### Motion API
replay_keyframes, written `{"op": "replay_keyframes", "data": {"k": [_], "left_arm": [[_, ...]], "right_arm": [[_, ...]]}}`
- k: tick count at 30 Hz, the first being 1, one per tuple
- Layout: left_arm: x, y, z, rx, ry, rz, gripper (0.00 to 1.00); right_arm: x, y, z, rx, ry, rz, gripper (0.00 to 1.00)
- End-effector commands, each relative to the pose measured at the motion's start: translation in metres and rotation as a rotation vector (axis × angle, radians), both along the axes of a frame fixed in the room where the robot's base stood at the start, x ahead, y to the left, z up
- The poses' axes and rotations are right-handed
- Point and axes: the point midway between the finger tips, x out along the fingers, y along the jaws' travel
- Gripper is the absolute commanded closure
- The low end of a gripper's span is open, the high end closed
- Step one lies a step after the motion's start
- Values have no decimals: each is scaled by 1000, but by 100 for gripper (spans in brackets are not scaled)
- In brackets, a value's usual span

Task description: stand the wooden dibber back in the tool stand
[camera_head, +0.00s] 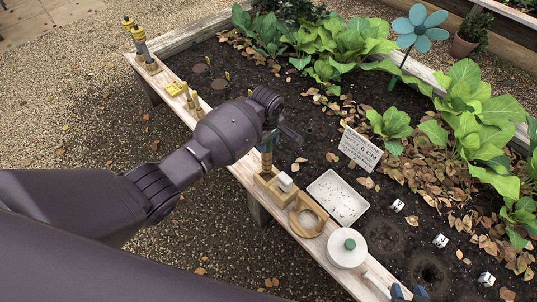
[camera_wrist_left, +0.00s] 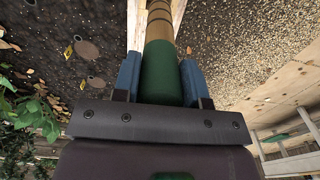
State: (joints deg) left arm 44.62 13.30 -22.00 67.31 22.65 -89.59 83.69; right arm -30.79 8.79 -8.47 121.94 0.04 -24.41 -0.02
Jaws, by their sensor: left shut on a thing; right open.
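My left gripper (camera_head: 269,143) is shut on the wooden dibber (camera_head: 266,161). In the left wrist view, the blue fingers hold the dibber's green handle (camera_wrist_left: 162,75), and its ringed wooden shaft runs away from the gripper. In the head view the dibber points down, roughly upright, over a wooden block (camera_head: 268,186) on the plank, seemingly the tool stand. I cannot tell whether the tip is in it or above it. My arm hides the handle's top. My right gripper (camera_head: 408,293) is open at the lower right edge, only its fingertips showing.
The plank (camera_head: 235,170) carries a round wooden ring piece (camera_head: 306,216), a white pot with a green knob (camera_head: 347,248) and yellow-topped tools in a block (camera_head: 150,66). A white seed tray (camera_head: 338,198), a depth sign (camera_head: 360,148) and leafy plants are in the soil bed.

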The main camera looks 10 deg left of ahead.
Motion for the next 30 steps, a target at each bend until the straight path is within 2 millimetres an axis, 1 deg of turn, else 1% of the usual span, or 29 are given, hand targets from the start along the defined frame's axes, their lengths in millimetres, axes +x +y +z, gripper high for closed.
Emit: {"op": "replay_keyframes", "data": {"k": [1,2,6,8,11,18,20,22,30], "left_arm": [[-1,0,-13,0,6,-1,91],[-1,0,-16,1,4,-1,91],[0,0,-21,-1,-1,-2,91],[1,0,-22,0,-2,-1,91],[1,0,-30,0,-1,-1,91],[-2,1,-72,2,8,0,91],[-1,0,-79,1,5,0,91],[0,0,-80,1,1,0,91],[1,0,-77,-1,-4,0,91]], "right_arm": [[0,0,-5,-2,5,2,57],[1,-1,-6,-2,4,4,57],[5,-2,-6,-6,-1,5,57],[5,-3,-6,-7,1,4,57],[2,-3,-11,-8,10,3,57],[-8,-4,-31,-8,50,2,57],[-8,-4,-32,-9,51,2,57],[-6,-4,-30,-9,47,3,57],[-1,-4,-26,-8,33,4,57]]}}
